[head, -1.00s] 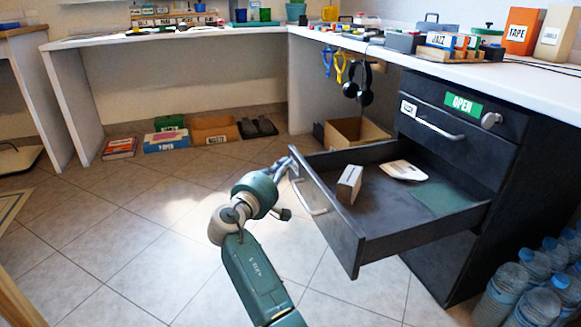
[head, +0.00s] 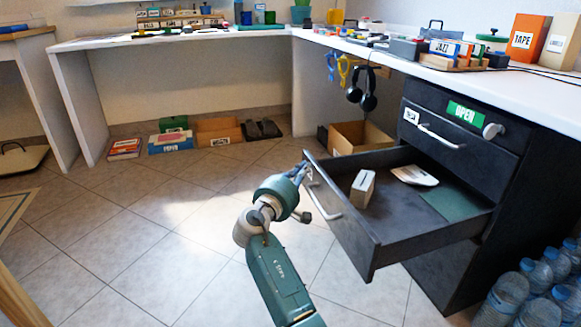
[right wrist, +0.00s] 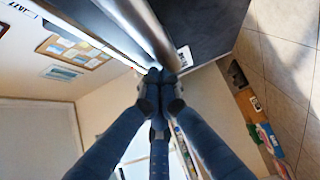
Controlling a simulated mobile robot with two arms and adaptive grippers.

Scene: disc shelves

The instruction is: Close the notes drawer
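A dark drawer (head: 345,232) is pulled well out of the black cabinet (head: 450,265) in the head view. Its front carries a pale bar handle (head: 325,195). I cannot read a notes label on it; a white label (right wrist: 185,57) on a dark panel in the right wrist view is too blurred. My right gripper (head: 304,172) is at the far end of the drawer front, by the handle. In the right wrist view its fingertips (right wrist: 158,78) are together beside a blurred metallic bar; no held thing shows between them. My left gripper is out of view.
Water bottles (head: 505,295) stand at right. The tiled floor at left is clear.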

